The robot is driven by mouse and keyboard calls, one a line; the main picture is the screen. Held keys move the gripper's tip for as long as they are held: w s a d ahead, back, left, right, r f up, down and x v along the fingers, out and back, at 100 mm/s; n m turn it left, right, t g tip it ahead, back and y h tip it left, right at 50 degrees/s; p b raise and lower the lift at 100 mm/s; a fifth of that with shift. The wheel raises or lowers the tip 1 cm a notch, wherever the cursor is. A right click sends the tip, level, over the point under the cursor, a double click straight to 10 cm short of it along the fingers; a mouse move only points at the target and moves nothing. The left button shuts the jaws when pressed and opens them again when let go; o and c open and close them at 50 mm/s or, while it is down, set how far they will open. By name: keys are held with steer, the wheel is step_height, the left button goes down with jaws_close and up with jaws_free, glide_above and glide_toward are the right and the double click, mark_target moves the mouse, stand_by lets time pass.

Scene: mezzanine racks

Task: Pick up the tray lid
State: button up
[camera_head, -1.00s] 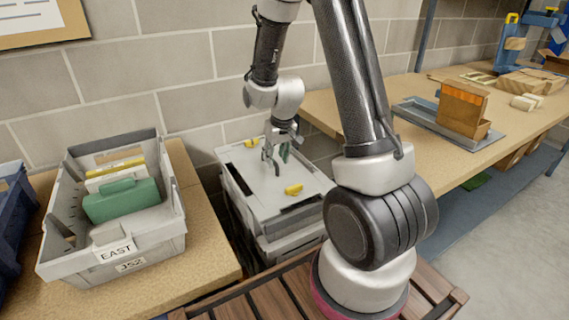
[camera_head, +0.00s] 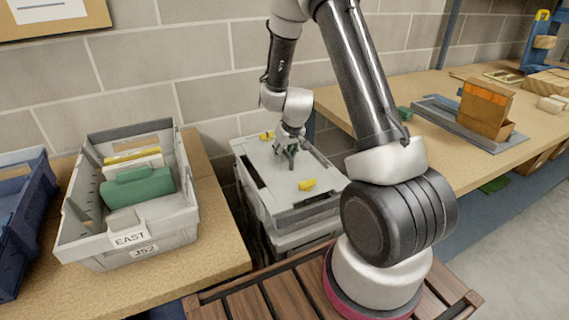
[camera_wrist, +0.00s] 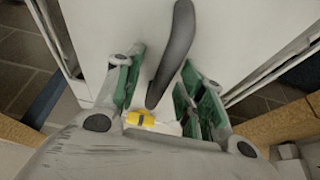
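The tray lid (camera_head: 285,205) is a pale grey, flat lid with yellow latches and a dark curved handle. It lies on top of a stack of grey trays between the two benches. In the wrist view the pale lid (camera_wrist: 215,30) fills the background, and its dark handle (camera_wrist: 178,50) stands up between my fingers. My gripper (camera_head: 288,158) is over the middle of the lid. In the wrist view my gripper (camera_wrist: 162,95) is open, with green pads on both sides of the handle and gaps visible. Contact with the lid cannot be told.
A grey tote (camera_head: 185,225) labelled EAST, holding a green item (camera_head: 138,188), stands on the left bench. A blue bin (camera_head: 22,215) is at the far left. A brick wall (camera_head: 130,60) stands close behind. The right bench carries an orange-brown box (camera_head: 485,110) on a grey tray.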

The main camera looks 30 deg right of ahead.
steer(key=shift+c, duration=0.3)
jaws_close()
steer(key=shift+r, duration=0.2)
